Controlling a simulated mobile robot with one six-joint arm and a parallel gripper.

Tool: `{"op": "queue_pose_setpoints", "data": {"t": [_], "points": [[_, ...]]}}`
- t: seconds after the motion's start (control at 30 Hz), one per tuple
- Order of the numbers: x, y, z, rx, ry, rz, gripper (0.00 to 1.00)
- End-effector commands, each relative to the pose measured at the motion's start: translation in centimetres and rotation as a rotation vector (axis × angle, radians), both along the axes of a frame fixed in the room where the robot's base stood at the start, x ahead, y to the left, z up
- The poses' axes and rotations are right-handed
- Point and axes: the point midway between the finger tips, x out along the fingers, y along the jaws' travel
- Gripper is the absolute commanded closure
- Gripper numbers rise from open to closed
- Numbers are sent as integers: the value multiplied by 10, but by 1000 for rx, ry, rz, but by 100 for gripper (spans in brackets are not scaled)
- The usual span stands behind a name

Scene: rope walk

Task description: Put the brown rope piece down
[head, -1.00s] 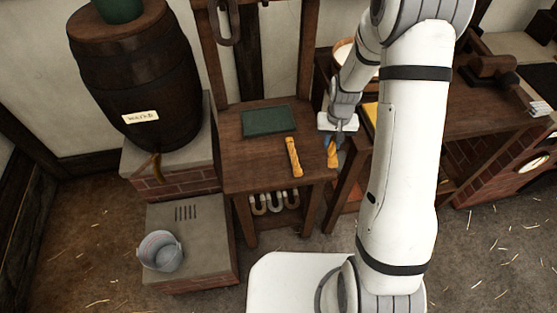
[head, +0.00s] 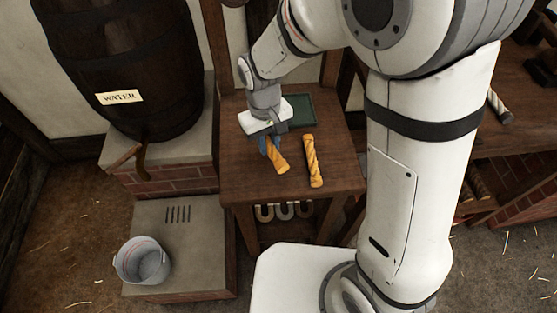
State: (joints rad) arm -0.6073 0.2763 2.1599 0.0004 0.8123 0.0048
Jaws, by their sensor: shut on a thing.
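My gripper (head: 268,147) is shut on one end of an orange-brown twisted rope piece (head: 278,160). It holds the piece over the left middle part of the small wooden table (head: 240,183). The piece slants, its free end toward the lower right. I cannot tell whether it touches the tabletop. A second, similar rope piece (head: 313,162) lies on the table just to the right, apart from the held one. The fingertips are partly hidden by the piece and the wrist.
A dark green mat (head: 304,110) lies at the table's back, partly behind my gripper. A water barrel (head: 125,60) stands at left on a brick-and-stone base. A grey bucket (head: 142,262) stands on a low stone block. The table's front left is clear.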

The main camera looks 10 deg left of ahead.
Motion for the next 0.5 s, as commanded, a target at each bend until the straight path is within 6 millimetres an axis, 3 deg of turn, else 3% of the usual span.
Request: {"op": "queue_pose_setpoints", "data": {"t": [0.1, 0.37, 0.5], "points": [[-2, 3, -24, -2, 3, 9, 100], [-5, 7, -47, -1, 2, 20, 100], [-5, 7, -67, -1, 3, 21, 100]]}}
